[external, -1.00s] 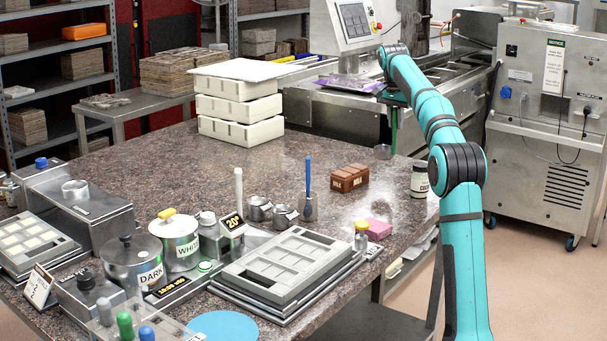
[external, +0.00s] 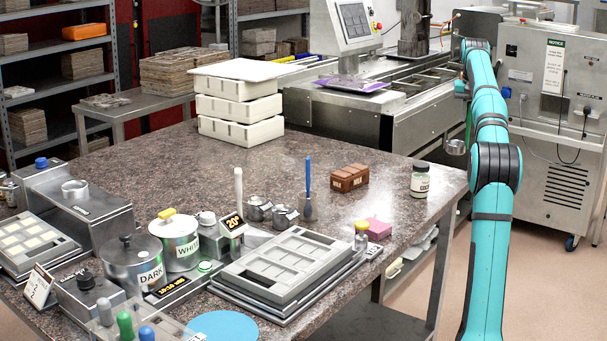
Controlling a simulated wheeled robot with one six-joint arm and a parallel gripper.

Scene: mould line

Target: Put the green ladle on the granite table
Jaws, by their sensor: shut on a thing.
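The green ladle hangs upright from my gripper (external: 463,87), with its metal bowl (external: 455,147) at the bottom. My gripper is shut on the ladle's upper end, partly hidden by my arm. The granite table (external: 235,160) has a speckled brown top and fills the middle of the view. In the picture, the ladle is just beyond the table's back right edge, in front of the steel machine. Its bowl looks clear of the tabletop, but its exact height is hard to tell.
Brown blocks (external: 349,178), a pink block (external: 377,229) and a mould tray (external: 285,265) lie nearer the middle and front. White moulds (external: 240,109) are stacked at the back left. The table's centre-left is clear.

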